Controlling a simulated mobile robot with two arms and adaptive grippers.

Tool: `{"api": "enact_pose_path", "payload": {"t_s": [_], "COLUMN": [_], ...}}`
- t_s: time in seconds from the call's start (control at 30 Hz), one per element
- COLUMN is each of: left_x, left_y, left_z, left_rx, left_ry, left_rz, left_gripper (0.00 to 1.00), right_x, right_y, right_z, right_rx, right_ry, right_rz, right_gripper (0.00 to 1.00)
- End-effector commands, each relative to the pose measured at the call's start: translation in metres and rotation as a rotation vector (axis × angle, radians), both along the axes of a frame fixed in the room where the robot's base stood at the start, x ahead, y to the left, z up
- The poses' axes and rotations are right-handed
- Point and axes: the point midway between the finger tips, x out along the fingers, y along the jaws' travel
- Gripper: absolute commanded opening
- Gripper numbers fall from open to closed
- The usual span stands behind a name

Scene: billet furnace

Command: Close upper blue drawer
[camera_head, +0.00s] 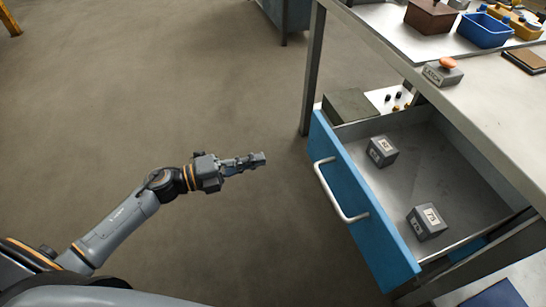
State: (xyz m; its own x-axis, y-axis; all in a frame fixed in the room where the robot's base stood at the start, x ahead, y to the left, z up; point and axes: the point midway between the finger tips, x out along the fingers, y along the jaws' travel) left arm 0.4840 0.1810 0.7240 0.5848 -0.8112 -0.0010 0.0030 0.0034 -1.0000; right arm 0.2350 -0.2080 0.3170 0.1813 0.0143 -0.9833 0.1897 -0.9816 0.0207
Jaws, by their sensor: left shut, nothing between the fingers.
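The upper blue drawer (372,232) is pulled out from under the workbench at the right. Its blue front faces left and carries a pale bar handle (336,190). Inside the drawer lie two grey blocks with white number labels, one toward the back (382,151) and one toward the front (427,222). My left gripper (259,158) is shut and empty. It is over the floor to the left of the drawer front, apart from the handle. My right gripper is not in view.
The workbench top (490,95) bears a blue bin (484,30), a brown box (431,16) and a grey box with an orange button (443,71). A bench leg (313,70) stands behind the drawer. The floor (150,90) at the left is clear.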

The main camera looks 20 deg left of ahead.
Motion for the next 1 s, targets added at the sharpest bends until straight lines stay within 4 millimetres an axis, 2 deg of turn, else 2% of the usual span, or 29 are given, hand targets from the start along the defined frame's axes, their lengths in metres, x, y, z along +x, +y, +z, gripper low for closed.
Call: {"api": "enact_pose_path", "payload": {"t_s": [0.3, 0.53, 0.7, 1.0], "left_x": [0.039, 0.064, 0.073, 0.076], "left_y": [-0.053, -0.087, -0.099, -0.103], "left_z": [0.003, 0.002, 0.001, 0.000], "left_rx": [-0.005, -0.005, -0.005, -0.004], "left_ry": [-0.001, 0.000, 0.001, 0.003], "left_rz": [0.001, 0.003, 0.004, 0.004], "left_gripper": [0.00, 0.00, 0.00, 0.00], "right_x": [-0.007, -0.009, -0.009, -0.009], "right_y": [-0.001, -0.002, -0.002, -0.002], "right_z": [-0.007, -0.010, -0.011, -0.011], "right_rx": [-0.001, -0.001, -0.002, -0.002], "right_ry": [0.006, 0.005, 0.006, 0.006], "right_rz": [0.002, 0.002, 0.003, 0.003], "right_gripper": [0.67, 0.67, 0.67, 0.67]}}
